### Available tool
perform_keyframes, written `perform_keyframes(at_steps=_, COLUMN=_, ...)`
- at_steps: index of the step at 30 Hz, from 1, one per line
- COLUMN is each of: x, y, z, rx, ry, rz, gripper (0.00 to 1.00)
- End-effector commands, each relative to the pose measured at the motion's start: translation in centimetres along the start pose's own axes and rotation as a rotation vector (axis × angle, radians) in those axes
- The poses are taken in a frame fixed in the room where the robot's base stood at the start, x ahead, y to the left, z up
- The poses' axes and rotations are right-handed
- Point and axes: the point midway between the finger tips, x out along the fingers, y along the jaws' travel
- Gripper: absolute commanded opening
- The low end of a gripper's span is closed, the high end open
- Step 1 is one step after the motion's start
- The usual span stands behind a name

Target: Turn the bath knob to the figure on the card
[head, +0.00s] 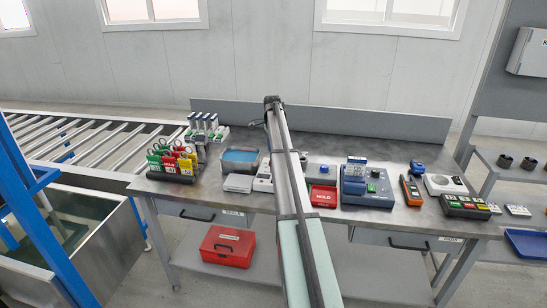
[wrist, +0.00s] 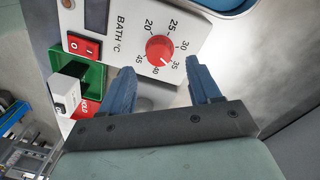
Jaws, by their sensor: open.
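The bath panel (wrist: 125,15) is white in the wrist view, marked BATH °C. Its round red knob (wrist: 159,49) sits inside a printed scale from 20 to 45. A pale mark on the knob's lower right side seems to face the 35 to 40 part, but it is too small to read exactly. My gripper (wrist: 160,67) is open, its two blue fingers apart on either side below the knob, with nothing between them. In the head view my arm hides the gripper and the knob. I cannot make out a card with a figure.
A red rocker switch (wrist: 84,47) sits beside the scale. A green tray (wrist: 92,75) holds a white part. In the head view a blue-topped tub (head: 240,157) stands left of my arm. A red HOLD tray (head: 322,196) and a blue station (head: 366,186) stand right.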

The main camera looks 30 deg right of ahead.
Motion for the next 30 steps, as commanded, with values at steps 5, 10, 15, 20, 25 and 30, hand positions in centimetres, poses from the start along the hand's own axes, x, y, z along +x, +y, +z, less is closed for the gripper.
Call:
perform_keyframes(at_steps=5, x=-3.8, y=-0.1, z=0.0, rx=0.0, ry=0.0, rz=-0.002, gripper=0.62)
perform_keyframes(at_steps=10, x=-6.7, y=-0.1, z=0.0, rx=0.0, ry=0.0, rz=-0.001, gripper=0.62)
perform_keyframes(at_steps=15, x=-8.6, y=-0.1, z=0.0, rx=0.0, ry=0.0, rz=0.0, gripper=0.62)
perform_keyframes(at_steps=20, x=-9.4, y=0.0, z=0.0, rx=0.0, ry=0.0, rz=0.0, gripper=0.62)
perform_keyframes(at_steps=25, x=-9.5, y=0.0, z=0.0, rx=0.0, ry=0.0, rz=0.001, gripper=0.62)
perform_keyframes(at_steps=30, x=-9.5, y=0.0, z=0.0, rx=0.0, ry=0.0, rz=0.001, gripper=0.62)
